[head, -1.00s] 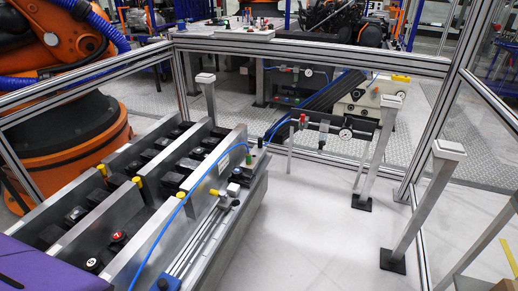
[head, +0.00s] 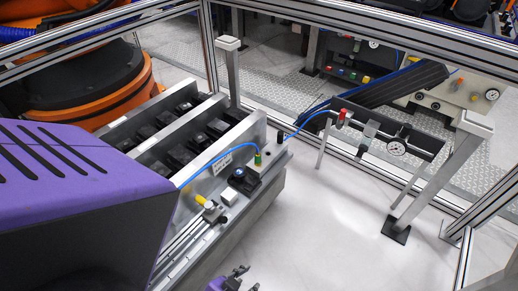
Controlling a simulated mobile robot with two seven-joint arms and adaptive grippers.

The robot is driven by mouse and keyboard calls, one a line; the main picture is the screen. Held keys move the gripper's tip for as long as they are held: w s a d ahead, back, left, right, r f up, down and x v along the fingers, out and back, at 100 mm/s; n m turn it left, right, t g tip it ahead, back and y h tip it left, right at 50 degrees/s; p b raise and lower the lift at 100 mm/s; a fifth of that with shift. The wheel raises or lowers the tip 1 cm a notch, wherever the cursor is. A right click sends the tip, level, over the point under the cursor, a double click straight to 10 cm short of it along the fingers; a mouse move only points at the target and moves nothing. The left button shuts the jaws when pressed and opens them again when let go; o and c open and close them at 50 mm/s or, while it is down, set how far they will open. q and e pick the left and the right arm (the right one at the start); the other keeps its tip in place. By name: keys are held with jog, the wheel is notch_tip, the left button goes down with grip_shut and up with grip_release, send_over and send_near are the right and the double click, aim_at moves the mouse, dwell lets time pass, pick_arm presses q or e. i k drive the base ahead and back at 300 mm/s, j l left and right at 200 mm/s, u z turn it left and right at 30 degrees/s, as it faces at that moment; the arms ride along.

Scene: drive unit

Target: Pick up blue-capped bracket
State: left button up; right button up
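The blue-capped bracket (head: 240,177) is a small black block with a blue round top. It sits on the grey end ledge of the bin rack, beside a white block (head: 229,197) and a green-topped fitting (head: 258,158). My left gripper (head: 247,279) shows small at the bottom edge, below and clear of the bracket. Its dark fingers appear apart with nothing between them, and the rest is cut off by the frame. My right gripper is not in view.
The metal rack (head: 172,137) holds rows of black parts. A blue hose (head: 207,157) arcs over its front wall to a gauge stand (head: 388,140). A square-topped post (head: 440,172) stands right. The pale floor between is clear.

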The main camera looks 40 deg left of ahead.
aim_at(244, 182)
jog(key=i+u, duration=0.3)
jog(key=i, duration=0.15)
jog(key=i+l+u, duration=0.6)
jog(key=i, duration=0.2)
jog(key=i+l+u, duration=0.1)
jog(key=i+u, duration=0.15)
jog(key=u, duration=0.2)
jog(key=i+l+u, duration=0.25)
jog(key=u, duration=0.25)
jog(key=i+l+u, duration=0.2)
jog(key=u, duration=0.25)
jog(key=i+l+u, duration=0.15)
jog(key=l+u, duration=0.8)
jog(key=i+l+u, duration=0.2)
jog(key=l, duration=0.15)
jog(key=l+u, duration=0.2)
jog(key=l, duration=0.1)
